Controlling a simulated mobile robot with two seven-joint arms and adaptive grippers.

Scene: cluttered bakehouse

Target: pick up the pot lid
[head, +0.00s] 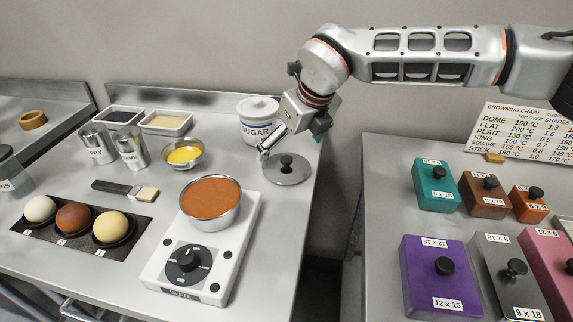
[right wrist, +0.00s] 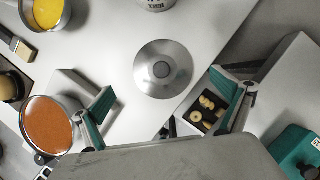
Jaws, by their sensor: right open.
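The pot lid (head: 287,172) is a round grey metal disc with a black knob. It lies flat near the right edge of the left steel table. In the right wrist view the lid (right wrist: 148,83) shows between and beyond the fingers, with its knob near the middle. My right gripper (head: 291,146) is open and empty, pointing down above the lid. Its two teal-padded fingers (right wrist: 162,88) are spread wide, one to each side of the lid. I see no contact. My left gripper is not in view.
A white sugar jar (head: 258,122) stands just behind the lid. A scale (head: 186,263) bearing a bowl of orange powder (head: 211,195) is in front-left. A gap separates this table from the right table (head: 380,190), which holds coloured blocks with knobs. A bare strip lies in front of the lid.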

